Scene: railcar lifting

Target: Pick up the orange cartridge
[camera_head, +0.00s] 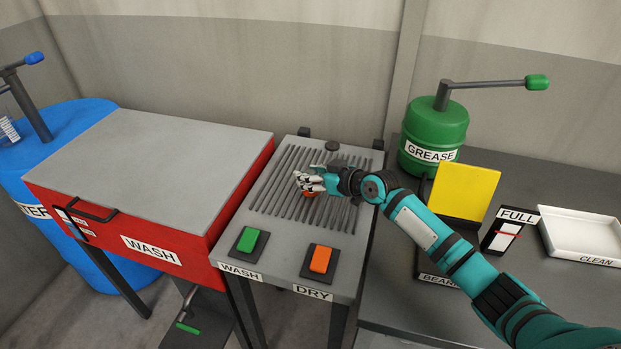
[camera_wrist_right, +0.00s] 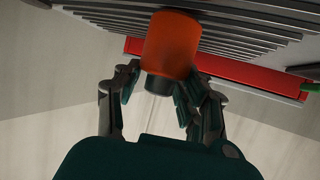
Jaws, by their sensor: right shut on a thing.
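The orange cartridge (camera_wrist_right: 172,45) is a short orange cylinder with a dark narrower end. It sits between the fingers of my right gripper (camera_wrist_right: 160,86) in the right wrist view, with the fingers closed around its dark end. In the head view my right gripper (camera_head: 310,182) is over the ribbed top of the grey stand (camera_head: 349,262). Only a small bit of the cartridge (camera_head: 309,194) shows there beneath the fingers. I cannot tell whether the cartridge touches the ribs. My left gripper is not in view.
The stand has a green WASH button (camera_head: 247,241) and an orange DRY button (camera_head: 321,259). A red WASH box (camera_head: 150,185) stands left. Right are a green GREASE can (camera_head: 435,135), a yellow panel (camera_head: 464,192), a FULL gauge (camera_head: 509,232) and a white CLEAN tray (camera_head: 590,256).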

